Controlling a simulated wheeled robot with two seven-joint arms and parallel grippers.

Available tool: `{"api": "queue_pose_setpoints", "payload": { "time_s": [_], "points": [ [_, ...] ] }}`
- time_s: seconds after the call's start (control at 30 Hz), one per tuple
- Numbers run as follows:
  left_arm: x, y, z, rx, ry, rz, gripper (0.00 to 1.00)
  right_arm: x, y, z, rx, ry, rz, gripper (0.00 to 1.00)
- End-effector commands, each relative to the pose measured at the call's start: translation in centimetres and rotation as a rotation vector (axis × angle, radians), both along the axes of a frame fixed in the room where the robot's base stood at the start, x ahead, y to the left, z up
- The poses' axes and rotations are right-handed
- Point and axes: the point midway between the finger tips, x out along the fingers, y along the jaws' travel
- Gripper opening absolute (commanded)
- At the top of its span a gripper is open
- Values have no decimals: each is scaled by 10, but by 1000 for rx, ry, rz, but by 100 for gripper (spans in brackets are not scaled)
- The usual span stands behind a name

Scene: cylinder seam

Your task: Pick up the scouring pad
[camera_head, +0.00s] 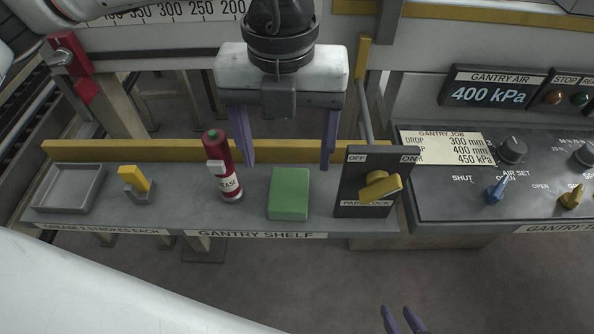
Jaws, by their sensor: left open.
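The scouring pad (289,194) is a green block lying on the grey gantry shelf (150,215), between the red grease tube and the black switch panel. My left gripper (287,163) comes down from the top centre, above and behind the pad in the picture. Its two purple fingers are wide apart with nothing between them, one to each side of the pad's width. They look clear of the pad, though the exact height is hard to judge. My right gripper (402,320) shows only its purple fingertips at the bottom edge; the rest is out of frame.
A red grease tube (224,170) stands just left of the pad. The switch panel (352,192) with a yellow handle stands close to its right. A yellow-topped block (134,179) and a grey tray (41,203) are further left. A yellow ledge (100,150) runs behind.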

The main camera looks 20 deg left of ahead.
Motion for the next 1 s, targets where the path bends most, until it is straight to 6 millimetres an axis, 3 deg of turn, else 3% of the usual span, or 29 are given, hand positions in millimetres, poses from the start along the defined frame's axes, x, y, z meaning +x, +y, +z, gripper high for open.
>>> {"api": "queue_pose_setpoints", "payload": {
  "time_s": [0.73,1.0],
  "points": [
    [3,2,-92,5,0,3,73,2,-5,8,-2,-6,-10,31],
    [3,1,-102,4,-2,2,73,1,-6,6,-3,-2,-11,31]
  ]
}}
